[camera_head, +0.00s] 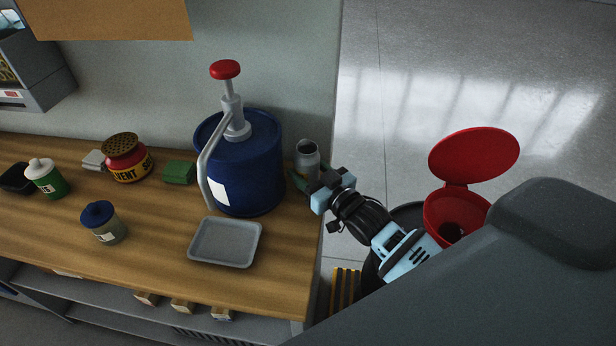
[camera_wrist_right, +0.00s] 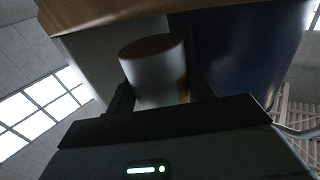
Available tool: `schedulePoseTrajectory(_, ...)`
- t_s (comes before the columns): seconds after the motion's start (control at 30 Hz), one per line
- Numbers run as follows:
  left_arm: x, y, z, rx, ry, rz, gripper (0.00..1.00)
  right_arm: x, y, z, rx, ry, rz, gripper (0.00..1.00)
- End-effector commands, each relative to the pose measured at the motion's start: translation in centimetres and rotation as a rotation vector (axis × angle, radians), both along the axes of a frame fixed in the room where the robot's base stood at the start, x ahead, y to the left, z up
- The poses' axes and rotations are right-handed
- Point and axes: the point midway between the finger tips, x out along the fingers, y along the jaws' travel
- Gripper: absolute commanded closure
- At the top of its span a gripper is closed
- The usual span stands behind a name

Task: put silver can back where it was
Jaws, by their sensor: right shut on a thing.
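The silver can (camera_head: 307,155) is at the right end of the wooden bench, close to the right side of the blue drum. My right gripper (camera_head: 305,181) is shut on the can's lower part, reaching in from the right. In the right wrist view the can (camera_wrist_right: 153,68) sits between the two fingers (camera_wrist_right: 160,98), with the blue drum (camera_wrist_right: 240,50) behind it on the right. I cannot tell whether the can touches the bench top. My left gripper is not in view.
The blue drum (camera_head: 250,175) with a red-topped pump stands left of the can. A grey tray (camera_head: 226,242) lies in front of it. An open red bin (camera_head: 455,214) is off the bench's right edge.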

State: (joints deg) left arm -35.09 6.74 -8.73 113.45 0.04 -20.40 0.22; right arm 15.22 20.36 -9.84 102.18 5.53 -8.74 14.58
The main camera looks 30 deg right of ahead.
Motion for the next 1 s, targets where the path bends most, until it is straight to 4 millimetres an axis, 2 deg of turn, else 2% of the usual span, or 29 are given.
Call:
schedulePoseTrajectory(0.03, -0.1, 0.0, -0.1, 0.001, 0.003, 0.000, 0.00, -0.1, 0.0, -1.0, 0.000, 0.005, 0.000, 0.74)
schedulePoseTrajectory(0.17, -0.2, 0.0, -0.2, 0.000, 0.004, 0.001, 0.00, -0.1, 0.0, -2.1, 0.000, 0.002, 0.000, 0.74)
schedulePoseTrajectory(0.6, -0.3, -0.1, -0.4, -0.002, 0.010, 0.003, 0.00, -0.1, 0.1, -2.7, 0.000, 0.001, 0.000, 0.74)
schedulePoseTrajectory(0.63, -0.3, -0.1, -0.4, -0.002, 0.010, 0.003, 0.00, -0.1, 0.1, -2.7, 0.000, 0.002, 0.000, 0.44)
schedulePoseTrajectory(0.67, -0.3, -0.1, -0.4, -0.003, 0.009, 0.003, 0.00, -0.1, 0.1, -2.6, 0.000, 0.001, 0.000, 0.41)
schedulePoseTrajectory(0.7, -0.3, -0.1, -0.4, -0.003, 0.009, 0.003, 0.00, -0.1, 0.1, -2.6, 0.000, 0.001, 0.000, 0.38)
schedulePoseTrajectory(1.0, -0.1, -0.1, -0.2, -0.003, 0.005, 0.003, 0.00, -0.1, 0.0, -2.3, 0.000, 0.000, 0.000, 0.38)
